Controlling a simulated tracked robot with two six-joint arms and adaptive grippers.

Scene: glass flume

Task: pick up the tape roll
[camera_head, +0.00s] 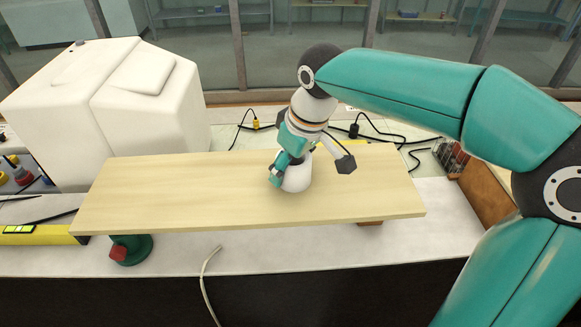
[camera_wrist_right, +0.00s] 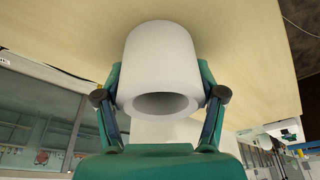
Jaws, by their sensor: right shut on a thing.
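The tape roll (camera_head: 297,179) is a white hollow cylinder on the light wooden board (camera_head: 150,196), right of the board's middle. It stands upright there and seems to touch the board or be just above it; I cannot tell which. In the right wrist view the tape roll (camera_wrist_right: 160,60) fills the upper middle, with its open end facing the camera. My right gripper (camera_head: 284,172) comes down over it from above. In the wrist view its two fingers (camera_wrist_right: 160,95) press on both sides of the roll. My left gripper is in neither view.
A large white container (camera_head: 100,110) stands at the board's left. A green and red object (camera_head: 130,249) is under the board's front left. Black cables (camera_head: 395,138) lie behind the board. A brown box side (camera_head: 485,190) is at the right. The board's left half is clear.

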